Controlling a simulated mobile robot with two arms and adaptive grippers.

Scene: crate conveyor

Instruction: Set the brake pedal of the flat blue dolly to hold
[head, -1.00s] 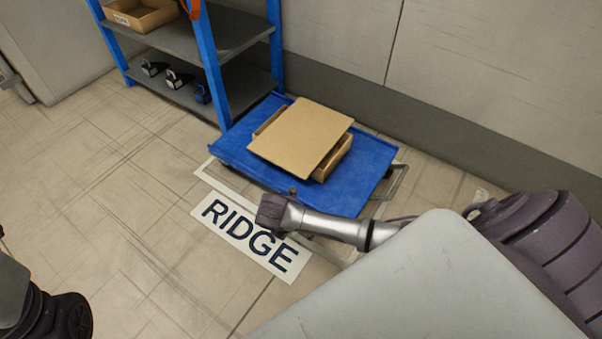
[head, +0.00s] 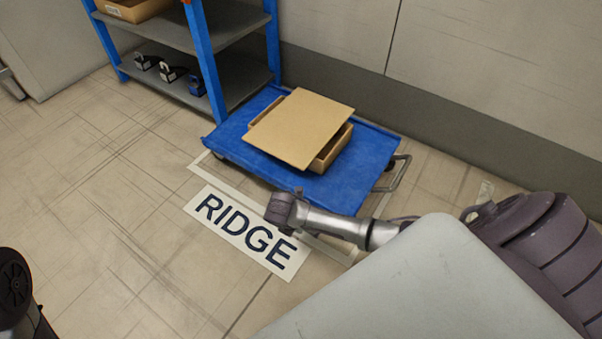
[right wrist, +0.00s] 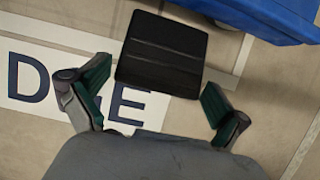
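The flat blue dolly (head: 345,190) stands on the floor beside a rack, with a wire handle (head: 399,173) at its right end. A black ribbed plate (right wrist: 162,52), which looks like the brake pedal, shows in the right wrist view; its link to the dolly is not visible. My right gripper (head: 279,208) is at the dolly's near edge and hides the pedal area in the head view. In the right wrist view its fingers (right wrist: 156,76) are spread, with the plate between and beyond them, apart from both. Pedal position is unclear. My left gripper is out of view.
A cardboard box with a tilted flat lid (head: 300,125) sits on the dolly. The blue-posted rack (head: 205,60) stands behind left, holding several small items. A RIDGE floor label (head: 245,231) lies in front. A wall (head: 470,150) runs behind; floor at left is clear.

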